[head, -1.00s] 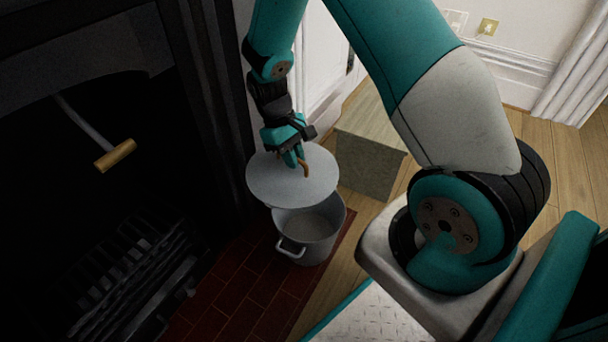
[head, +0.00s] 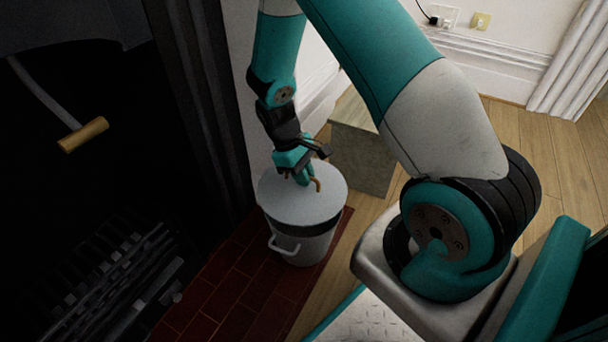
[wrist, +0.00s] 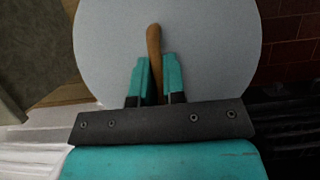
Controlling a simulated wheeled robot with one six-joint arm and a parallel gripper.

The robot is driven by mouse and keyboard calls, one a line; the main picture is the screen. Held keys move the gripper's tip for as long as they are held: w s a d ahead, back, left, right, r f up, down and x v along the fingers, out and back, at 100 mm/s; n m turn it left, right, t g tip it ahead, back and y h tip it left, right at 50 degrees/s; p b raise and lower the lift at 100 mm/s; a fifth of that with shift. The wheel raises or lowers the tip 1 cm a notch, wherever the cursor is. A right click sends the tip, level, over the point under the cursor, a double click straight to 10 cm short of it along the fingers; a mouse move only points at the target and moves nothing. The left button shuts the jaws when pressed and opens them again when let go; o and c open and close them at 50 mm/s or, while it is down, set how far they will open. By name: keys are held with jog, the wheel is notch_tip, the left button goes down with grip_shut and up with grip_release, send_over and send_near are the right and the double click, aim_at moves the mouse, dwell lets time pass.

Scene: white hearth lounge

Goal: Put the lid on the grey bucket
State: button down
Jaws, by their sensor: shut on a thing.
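The grey bucket (head: 303,248) stands upright on the red tiled hearth, with a side handle facing the camera. The round grey lid (head: 298,207) is over the bucket's mouth and hides its inside. A dark band shows under the lid's near edge; I cannot tell whether the lid touches the rim. My gripper (head: 305,180) is above the lid, shut on its curved wooden handle (head: 318,185). In the wrist view, the teal fingers (wrist: 156,80) are on both sides of the handle (wrist: 154,45), with the lid (wrist: 205,45) behind.
A dark fireplace with a grate (head: 120,275) is at the left, and a wooden-handled tool (head: 83,135) is in it. A greenish box (head: 362,150) stands just behind the bucket at the right. Wooden floor (head: 510,130) is open beyond.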

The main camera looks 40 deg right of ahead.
aim_at(304, 188)
jog(key=shift+f+b, duration=1.6)
jog(key=shift+f, duration=0.2)
jog(key=shift+f+b, duration=0.3)
jog(key=shift+f, duration=0.75)
jog(key=c, duration=1.1)
grip_release()
jog(key=shift+r, duration=0.1)
jog(key=s+d+r+p+v, duration=0.1)
jog(key=s+p+v, duration=0.1)
jog(key=p+v, duration=1.5)
jog(key=v, duration=0.6)
jog(key=shift+r, duration=0.4)
jog(key=shift+s, duration=0.15)
